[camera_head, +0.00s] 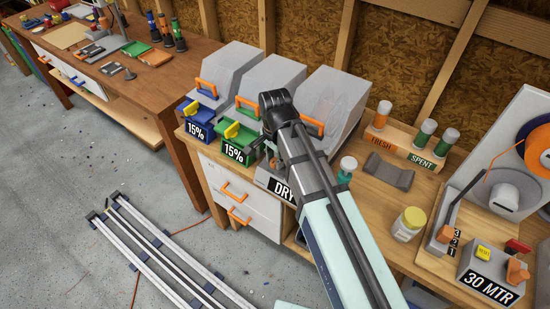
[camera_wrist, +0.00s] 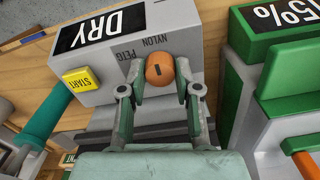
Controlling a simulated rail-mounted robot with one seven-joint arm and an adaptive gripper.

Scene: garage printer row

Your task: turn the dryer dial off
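The dryer (camera_wrist: 190,22) is a light grey box with a black DRY label. In the head view its DRY front (camera_head: 267,184) is partly hidden by my arm. The dial (camera_wrist: 160,70) is a round orange knob with a short dark mark, below printed NYLON and PETG in the wrist view. No OFF marking is readable. My gripper (camera_wrist: 160,66) is open, with one finger on each side of the dial. A small gap seems to show beside the knob; contact is not clear.
A yellow START button (camera_wrist: 81,81) sits beside the dial on the dryer. A green 15% bin (camera_wrist: 290,85) stands close on the right in the wrist view. A yellow-lidded jar (camera_head: 409,224) and the 30 MTR unit (camera_head: 488,275) stand right of my arm.

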